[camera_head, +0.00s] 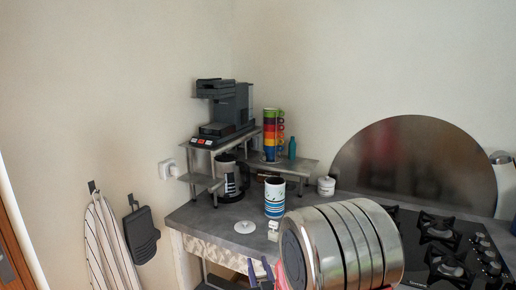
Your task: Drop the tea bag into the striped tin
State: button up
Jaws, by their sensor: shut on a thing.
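The striped tin (274,200), white with blue bands, stands upright on the grey counter in the middle of the view. Its top is dark and looks open. A round white lid (245,227) with a knob lies flat to its left. My gripper (261,270) shows only in part at the bottom edge, below and in front of the tin and apart from it. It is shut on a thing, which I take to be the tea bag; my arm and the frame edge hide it. A small white object (273,231) shows just in front of the tin; I cannot tell what it is.
A coffee machine (222,112) and stacked coloured mugs (273,135) stand on the metal shelf behind. A white pot (326,186) stands right of the tin. The gas hob (440,245) fills the right, partly hidden by my arm.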

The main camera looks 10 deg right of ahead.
aim_at(274, 213)
jog(key=u, duration=0.45)
jog(key=i, duration=1)
jog(key=u, duration=0.1)
